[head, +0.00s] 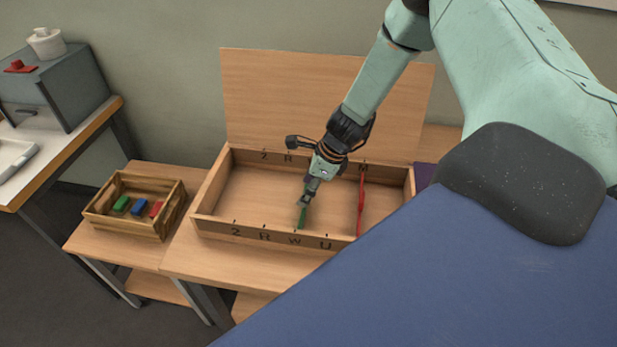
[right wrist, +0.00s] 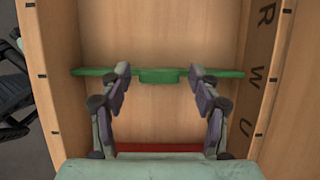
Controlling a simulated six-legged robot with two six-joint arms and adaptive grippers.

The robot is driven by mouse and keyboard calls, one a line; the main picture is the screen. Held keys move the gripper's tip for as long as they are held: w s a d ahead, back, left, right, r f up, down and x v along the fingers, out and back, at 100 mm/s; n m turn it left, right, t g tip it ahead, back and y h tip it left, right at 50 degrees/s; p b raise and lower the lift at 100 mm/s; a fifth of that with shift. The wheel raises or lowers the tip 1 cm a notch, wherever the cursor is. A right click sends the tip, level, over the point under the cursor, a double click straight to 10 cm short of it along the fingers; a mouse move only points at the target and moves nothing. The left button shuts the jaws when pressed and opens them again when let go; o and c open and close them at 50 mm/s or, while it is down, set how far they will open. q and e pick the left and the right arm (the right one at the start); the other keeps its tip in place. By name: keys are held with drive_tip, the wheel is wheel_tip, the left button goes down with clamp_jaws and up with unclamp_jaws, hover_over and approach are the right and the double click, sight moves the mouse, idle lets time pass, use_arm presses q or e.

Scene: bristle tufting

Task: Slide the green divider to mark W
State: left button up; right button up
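The green divider (head: 302,217) stands across the long wooden box (head: 215,190). In the head view its near end is about level with the letter W (head: 295,240) on the front wall. In the right wrist view the divider (right wrist: 100,72) spans the box, with a thicker tab (right wrist: 158,76) in its middle. Its right end is close to the W (right wrist: 259,81) on that wall. My right gripper (head: 306,190) is down in the box at the divider. In the right wrist view its fingers (right wrist: 159,80) are open, one on each side of the tab, with gaps. My left gripper does not show.
A red divider (head: 361,205) stands right of the green one; it also shows in the right wrist view (right wrist: 160,149). A wooden crate (head: 170,228) with coloured blocks is at the left. The box's raised back panel (head: 270,95) stands behind. The box is clear left of the green divider.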

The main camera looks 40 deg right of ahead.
idle(0.3)
drive_tip(key=shift+r, duration=0.1)
drive_tip(key=v, duration=0.7)
idle(0.8)
drive_tip(key=shift+s, duration=0.1)
idle(0.7)
